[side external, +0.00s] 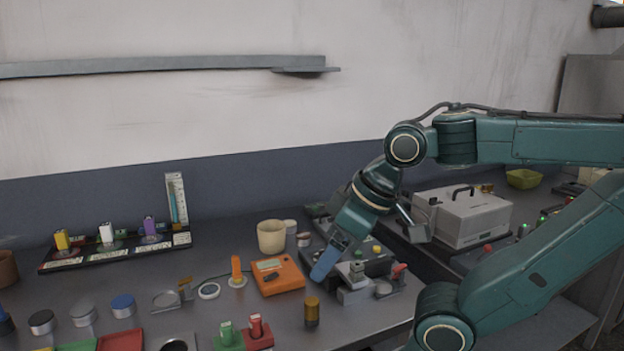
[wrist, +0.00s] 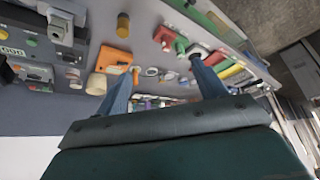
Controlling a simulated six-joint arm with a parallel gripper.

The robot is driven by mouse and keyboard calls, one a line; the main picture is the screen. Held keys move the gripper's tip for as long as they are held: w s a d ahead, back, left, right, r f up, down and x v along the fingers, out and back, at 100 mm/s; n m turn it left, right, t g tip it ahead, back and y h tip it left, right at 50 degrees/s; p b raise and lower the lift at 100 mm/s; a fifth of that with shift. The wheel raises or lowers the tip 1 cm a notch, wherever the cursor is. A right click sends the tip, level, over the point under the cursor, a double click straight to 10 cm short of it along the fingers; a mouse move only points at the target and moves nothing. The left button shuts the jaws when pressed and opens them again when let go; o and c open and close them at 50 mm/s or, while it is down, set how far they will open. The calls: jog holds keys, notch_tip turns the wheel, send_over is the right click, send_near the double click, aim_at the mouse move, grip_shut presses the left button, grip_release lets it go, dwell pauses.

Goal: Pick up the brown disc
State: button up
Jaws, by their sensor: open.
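My gripper (side external: 322,272) is above the bench near the orange box in the side external view, its blue fingers pointing down and left. In the wrist view my gripper (wrist: 162,74) has its two blue fingers wide apart, with nothing held between them. I cannot pick out the brown disc with certainty in either view; it may be too small or hidden. A shallow metal pan (side external: 166,300) lies on the bench at the left of the side external view, beside a small tan piece (side external: 186,289). A white ring (side external: 209,291) lies right of them.
An orange box (side external: 278,276), an orange-handled upright piece (side external: 237,272), an amber cylinder (side external: 312,311) and a cream cup (side external: 271,236) stand near my gripper. Red and green blocks (side external: 243,334) are at the front. Dark, silver and blue lidded discs (side external: 84,312) line the left.

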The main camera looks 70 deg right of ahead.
jog(key=w+d+r+m+g, duration=0.1)
jog(key=w+d+r+m, duration=0.4)
jog(key=w, duration=0.4)
jog(key=m+g, duration=0.5)
jog(key=m, duration=0.3)
send_over(303, 234)
notch_tip(303, 234, down, 11)
jog(key=shift+f, duration=0.2)
jog(key=shift+f, duration=0.1)
jog(key=shift+f, duration=4.2)
